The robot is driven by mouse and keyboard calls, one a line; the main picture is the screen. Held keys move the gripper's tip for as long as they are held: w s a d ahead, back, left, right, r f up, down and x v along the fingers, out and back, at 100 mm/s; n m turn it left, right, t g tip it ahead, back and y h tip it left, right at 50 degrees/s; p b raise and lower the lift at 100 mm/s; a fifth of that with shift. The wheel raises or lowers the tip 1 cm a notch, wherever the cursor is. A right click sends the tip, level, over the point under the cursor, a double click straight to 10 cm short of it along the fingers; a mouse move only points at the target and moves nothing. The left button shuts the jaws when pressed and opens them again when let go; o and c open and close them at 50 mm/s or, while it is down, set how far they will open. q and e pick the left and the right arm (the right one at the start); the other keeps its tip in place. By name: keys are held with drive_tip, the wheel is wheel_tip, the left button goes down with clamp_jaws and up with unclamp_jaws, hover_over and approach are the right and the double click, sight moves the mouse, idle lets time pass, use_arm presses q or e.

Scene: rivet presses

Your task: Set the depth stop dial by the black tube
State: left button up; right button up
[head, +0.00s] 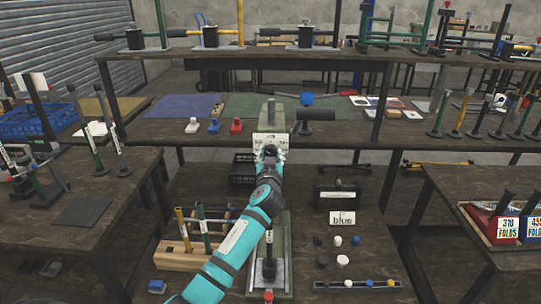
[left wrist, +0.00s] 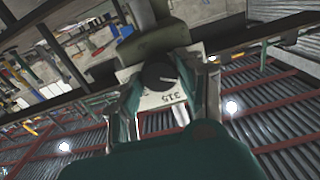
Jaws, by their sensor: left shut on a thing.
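A tall grey-green press (head: 275,117) stands in the middle of the head view, with a white marked plate (head: 270,139) on its front. My teal left arm reaches up to it, and my left gripper (head: 269,153) is at the plate. In the left wrist view a round black dial (left wrist: 158,76) with a light pointer line sits on the white plate (left wrist: 165,98), which bears digits. My left gripper (left wrist: 163,100) has a finger on each side and is shut on the dial. A black horizontal cylinder (head: 316,115) sticks out right of the press; I cannot tell if it is the black tube.
A wooden rack (head: 182,257) with upright tubes stands left of my arm. A "blue" sign (head: 342,218), loose black and white knobs (head: 343,260) and a studded strip (head: 357,284) are to the right. Side tables (head: 88,215) flank the middle.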

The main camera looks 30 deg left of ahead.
use_arm(q)
drive_tip(key=shift+m, duration=0.8)
drive_tip(key=m, duration=0.3)
drive_tip(key=shift+m, duration=0.3)
drive_tip(key=m+p, duration=0.1)
drive_tip(key=m, duration=0.3)
drive_tip(key=shift+d, duration=0.1)
drive_tip(key=shift+f+m+p, duration=0.1)
drive_tip(key=shift+m+p, duration=0.45)
drive_tip(key=shift+m, duration=0.65)
drive_tip(key=o, duration=1.1)
drive_tip(key=shift+o, duration=0.2)
